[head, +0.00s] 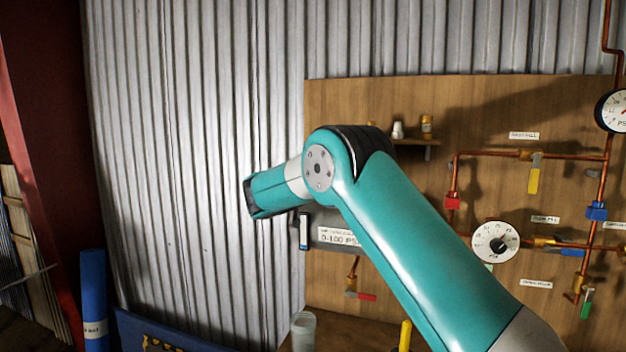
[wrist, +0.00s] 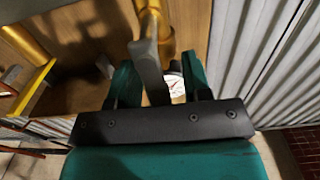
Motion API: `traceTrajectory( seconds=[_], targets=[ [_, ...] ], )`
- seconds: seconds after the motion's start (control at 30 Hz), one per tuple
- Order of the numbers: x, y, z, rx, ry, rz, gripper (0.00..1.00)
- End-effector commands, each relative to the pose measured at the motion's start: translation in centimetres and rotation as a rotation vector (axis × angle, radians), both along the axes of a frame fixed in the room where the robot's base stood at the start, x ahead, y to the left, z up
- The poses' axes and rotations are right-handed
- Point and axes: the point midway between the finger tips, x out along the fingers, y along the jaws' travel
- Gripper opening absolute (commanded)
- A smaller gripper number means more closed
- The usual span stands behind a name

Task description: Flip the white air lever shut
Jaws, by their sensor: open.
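In the wrist view my gripper (wrist: 160,68) is open, with one teal finger on either side of a pale grey-white lever (wrist: 150,72). The lever hangs from a brass fitting (wrist: 157,25) and reaches down between the fingers towards the dark palm bar. I see no clear sign that either finger presses on it. In the head view my teal arm covers the middle of the wooden board, and neither the fingers nor this lever can be made out there.
The wooden board (head: 455,105) carries copper pipes, a yellow lever (head: 533,181), a red lever (head: 362,296) and a dial (head: 495,242). A gauge (head: 613,110) is at the right edge. A small shelf (head: 415,142) holds small items. Corrugated metal (head: 170,150) lies left.

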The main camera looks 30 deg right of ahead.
Motion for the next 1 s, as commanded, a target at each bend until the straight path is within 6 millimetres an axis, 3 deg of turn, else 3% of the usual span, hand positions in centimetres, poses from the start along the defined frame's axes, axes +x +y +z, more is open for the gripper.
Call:
traceTrajectory(
  seconds=[0.03, 0.23, 0.67, 1.0],
  targets=[
    [0.0, 0.0, 0.0, 0.0, 0.0, 0.0, 0.45],
    [0.0, 0.0, 0.0, 0.0, 0.0, 0.0, 0.0],
    [-0.3, -0.1, -0.6, 0.041, -0.056, 0.0, 0.0],
    [-1.1, -0.7, -1.4, 0.196, -0.258, 0.001, 0.0]
  ],
)
